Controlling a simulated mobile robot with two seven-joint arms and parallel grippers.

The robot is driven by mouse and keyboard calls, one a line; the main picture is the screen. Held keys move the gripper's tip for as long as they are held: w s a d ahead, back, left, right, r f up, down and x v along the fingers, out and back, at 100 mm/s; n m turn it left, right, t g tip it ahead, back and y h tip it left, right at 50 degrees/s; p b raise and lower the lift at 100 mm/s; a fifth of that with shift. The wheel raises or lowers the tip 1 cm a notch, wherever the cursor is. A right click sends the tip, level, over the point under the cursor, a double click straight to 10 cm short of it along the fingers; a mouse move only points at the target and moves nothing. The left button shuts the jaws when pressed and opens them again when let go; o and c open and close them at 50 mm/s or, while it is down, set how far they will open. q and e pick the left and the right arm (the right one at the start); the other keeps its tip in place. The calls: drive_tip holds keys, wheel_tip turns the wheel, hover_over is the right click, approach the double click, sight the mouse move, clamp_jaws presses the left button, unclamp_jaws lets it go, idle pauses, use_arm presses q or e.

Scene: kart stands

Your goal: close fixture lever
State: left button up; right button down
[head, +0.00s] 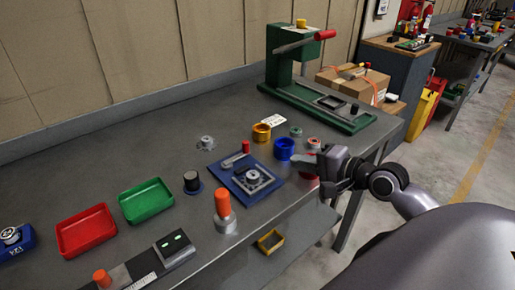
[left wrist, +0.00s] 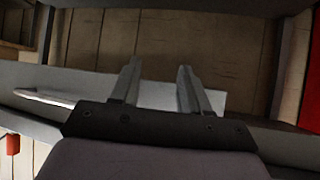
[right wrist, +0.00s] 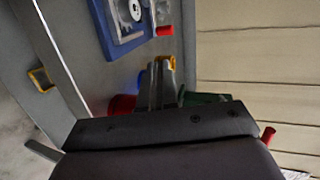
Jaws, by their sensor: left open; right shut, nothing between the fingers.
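The blue fixture plate (head: 267,190) lies on the grey bench with a metal clamp and round part (head: 252,177) on it. Its grey lever (head: 232,160) with a red knob (head: 245,147) lies along the back edge. In the right wrist view the plate (right wrist: 125,45) is at the top, its red knob (right wrist: 164,31) at the edge. My right gripper (head: 312,162) is shut and empty, to the right of the fixture, apart from it. Its fingers (right wrist: 162,68) show together in the right wrist view. My left gripper (left wrist: 156,72) is open and empty, facing a wall.
A blue ring (head: 284,149), a yellow ring (head: 261,132) and red round parts (head: 313,142) stand near my right gripper. An orange-handled tool (head: 223,205) stands in front of the plate. A green press (head: 283,72) with a red-handled lever stands behind. Green (head: 146,201) and red trays (head: 85,230) lie left.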

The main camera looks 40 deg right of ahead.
sight(248, 147)
drive_tip(key=shift+w, duration=0.15)
drive_tip(key=shift+r+p+x, duration=0.1)
drive_tip(key=shift+r+x, duration=0.05)
drive_tip(key=shift+x, duration=2.1)
drive_tip(key=shift+r+p+x, duration=0.15)
drive_tip(key=shift+x, duration=2.15)
drive_tip(key=shift+r+p+x, duration=0.1)
drive_tip(key=shift+r+x, duration=0.05)
drive_tip(key=shift+x, duration=2.1)
drive_tip(key=shift+w+a, duration=0.1)
drive_tip(key=shift+w, duration=0.05)
